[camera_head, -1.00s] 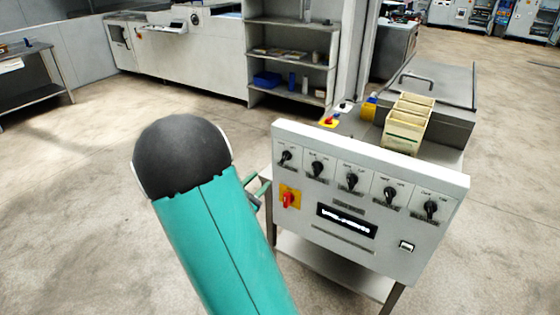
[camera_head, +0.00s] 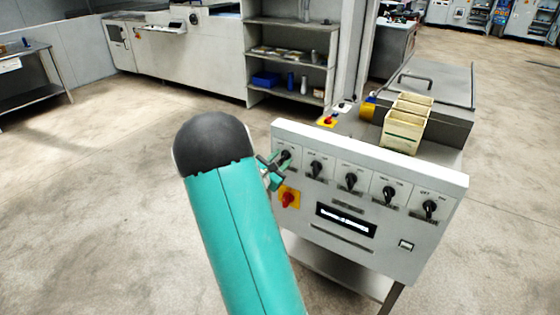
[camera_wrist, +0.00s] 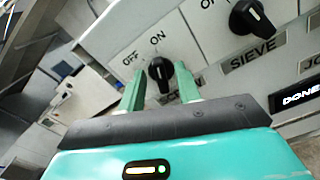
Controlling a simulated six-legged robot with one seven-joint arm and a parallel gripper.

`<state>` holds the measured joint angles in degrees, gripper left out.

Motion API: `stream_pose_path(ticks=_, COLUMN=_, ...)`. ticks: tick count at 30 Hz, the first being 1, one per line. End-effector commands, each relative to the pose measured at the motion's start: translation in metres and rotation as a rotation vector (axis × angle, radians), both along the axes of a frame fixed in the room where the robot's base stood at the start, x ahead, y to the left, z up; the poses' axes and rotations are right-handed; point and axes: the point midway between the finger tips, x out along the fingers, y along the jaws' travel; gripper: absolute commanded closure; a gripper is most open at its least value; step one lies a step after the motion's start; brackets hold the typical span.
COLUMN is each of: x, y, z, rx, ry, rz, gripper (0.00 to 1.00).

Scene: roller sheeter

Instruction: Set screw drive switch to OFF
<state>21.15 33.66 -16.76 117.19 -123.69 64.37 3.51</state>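The screw drive switch is a black rotary knob (camera_wrist: 160,72) with a pale pointer line, on the white control panel (camera_head: 400,245). OFF is printed to its upper left and ON above it; the pointer looks nearer ON than OFF, though its exact angle is hard to tell. The label below is partly hidden by my fingers. In the head view it is the leftmost knob (camera_head: 286,155) in the top row. My gripper (camera_wrist: 161,82) is open, with its green fingers on either side of the knob; contact cannot be told. It also shows in the head view (camera_head: 277,165).
The sieve switch (camera_wrist: 252,17) is to the right of the knob, with more black knobs along the row. A red switch on a yellow plate (camera_head: 289,198) and a lit display (camera_head: 346,220) are below. Cream bins (camera_head: 407,122) stand behind the panel. Open floor lies left.

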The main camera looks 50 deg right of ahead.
Motion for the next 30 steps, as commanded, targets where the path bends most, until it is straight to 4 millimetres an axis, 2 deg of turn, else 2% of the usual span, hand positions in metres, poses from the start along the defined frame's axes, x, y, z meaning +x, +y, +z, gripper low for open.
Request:
stream_pose_path(ticks=3, x=-0.0001, y=0.0002, z=0.0, rx=0.0, ry=0.0, rz=0.0, gripper=0.68)
stream_pose_path(ticks=8, x=-0.0002, y=0.0004, z=0.0001, rx=0.0, ry=0.0, rz=0.0, gripper=1.0)
stream_pose_path(ticks=20, x=0.0001, y=0.0006, z=0.0002, rx=-0.004, ry=0.036, rz=0.0, gripper=1.0)
stream_pose_path(ticks=30, x=0.0021, y=0.0014, z=0.0002, rx=-0.023, ry=0.238, rz=0.002, gripper=1.0)
